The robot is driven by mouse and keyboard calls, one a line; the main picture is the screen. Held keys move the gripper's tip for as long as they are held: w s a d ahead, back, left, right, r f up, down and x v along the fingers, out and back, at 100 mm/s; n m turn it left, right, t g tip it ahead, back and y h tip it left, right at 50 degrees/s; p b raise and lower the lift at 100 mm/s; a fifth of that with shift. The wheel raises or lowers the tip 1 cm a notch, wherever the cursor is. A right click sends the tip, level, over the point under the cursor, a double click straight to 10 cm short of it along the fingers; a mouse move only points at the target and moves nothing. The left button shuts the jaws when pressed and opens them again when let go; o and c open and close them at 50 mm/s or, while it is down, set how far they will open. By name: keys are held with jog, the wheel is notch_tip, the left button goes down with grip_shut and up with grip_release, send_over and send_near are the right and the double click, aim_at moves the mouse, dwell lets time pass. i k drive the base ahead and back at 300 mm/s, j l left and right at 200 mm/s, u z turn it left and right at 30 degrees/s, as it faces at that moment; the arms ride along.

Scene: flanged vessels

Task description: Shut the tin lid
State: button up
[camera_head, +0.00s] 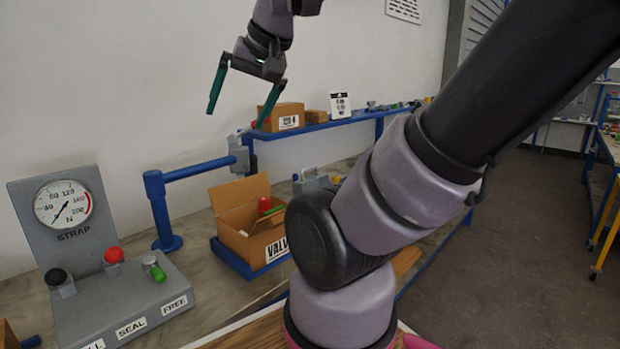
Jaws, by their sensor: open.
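My gripper (242,99) is high in the upper left-middle of the head view, in front of the white wall. Its two teal fingers point down and are spread wide apart, with nothing between them. I cannot make out a tin or a tin lid in this view. My arm crosses the right and middle of the picture and hides part of the bench behind it.
A grey gauge panel (103,268) with coloured knobs stands at left. A blue post with a side arm (158,206) rises beside an open cardboard box (246,241). A blue shelf (325,124) carries cartons. Open floor (520,220) lies at right.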

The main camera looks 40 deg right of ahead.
aim_at(311, 184)
jog(key=l+z, duration=0.25)
jog(key=l, duration=1.6)
